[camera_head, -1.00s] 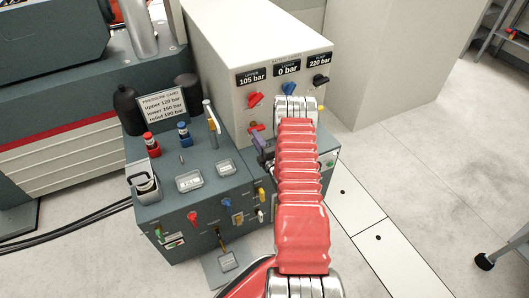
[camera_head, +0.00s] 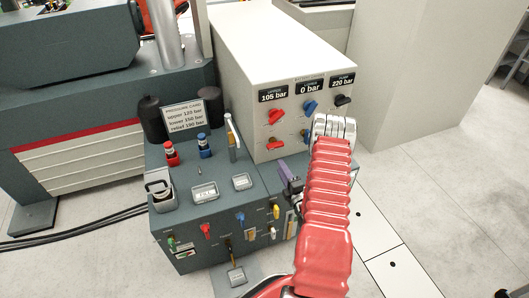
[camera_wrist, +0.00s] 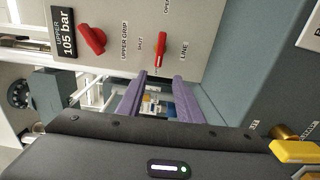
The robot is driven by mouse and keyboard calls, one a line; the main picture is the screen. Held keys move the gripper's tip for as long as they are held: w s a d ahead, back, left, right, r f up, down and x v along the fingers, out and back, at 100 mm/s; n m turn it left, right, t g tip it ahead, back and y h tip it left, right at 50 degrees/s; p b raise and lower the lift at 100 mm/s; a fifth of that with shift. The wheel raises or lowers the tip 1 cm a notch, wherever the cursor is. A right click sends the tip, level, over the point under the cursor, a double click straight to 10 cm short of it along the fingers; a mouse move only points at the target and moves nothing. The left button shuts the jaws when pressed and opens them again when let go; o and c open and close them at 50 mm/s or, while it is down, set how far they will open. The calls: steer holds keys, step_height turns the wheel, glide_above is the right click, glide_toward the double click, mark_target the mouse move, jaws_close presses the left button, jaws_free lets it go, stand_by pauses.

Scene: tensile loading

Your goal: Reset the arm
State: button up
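My red sleeved arm reaches from the bottom of the head view to the valve panel. My gripper (camera_head: 290,183) shows as small purple fingers left of the arm, over the dark bench and below the panel's valves. In the wrist view the two purple fingers (camera_wrist: 157,95) stand apart with a gap between them, and nothing shows held. The red UPPER GRIP knob (camera_head: 275,116) and the red LINE lever (camera_head: 276,143) sit on the grey panel beyond the fingers. The LINE lever also shows in the wrist view (camera_wrist: 160,55), apart from the fingers.
The grey cabinet (camera_head: 262,45) shows 105, 0 and 220 bar, with a blue knob (camera_head: 310,107) and a black knob (camera_head: 343,100). The dark bench (camera_head: 215,185) carries a pressure card (camera_head: 192,117), red and blue fittings and small trays. Floor at right is clear.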

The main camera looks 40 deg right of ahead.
steer(key=w+a+r+m+g+y, duration=0.1)
steer(key=w+a+r+g, duration=0.1)
steer(key=w+r, duration=0.4)
steer(key=w+a+r+m+g, duration=0.15)
steer(key=w+r, duration=0.25)
steer(key=r, duration=0.4)
steer(key=s+a+r+m+g, duration=0.2)
steer(key=a+r+m+g, duration=0.15)
steer(key=a+r, duration=0.8)
steer(key=s+a+r+m+g+y, duration=0.1)
steer(key=s+a+r+m, duration=0.2)
steer(key=s+a, duration=0.4)
steer(key=s+a+r+m+g+y, duration=0.1)
steer(key=s+a+r, duration=0.5)
steer(key=s, duration=0.7)
steer(key=s+a+r+m+g+y, duration=0.2)
steer(key=s+a+r+m, duration=0.2)
steer(key=s+a, duration=0.5)
steer(key=shift+s+a+r+m+g, duration=0.4)
steer(key=shift+s+m, duration=0.1)
steer(key=shift+s, duration=0.4)
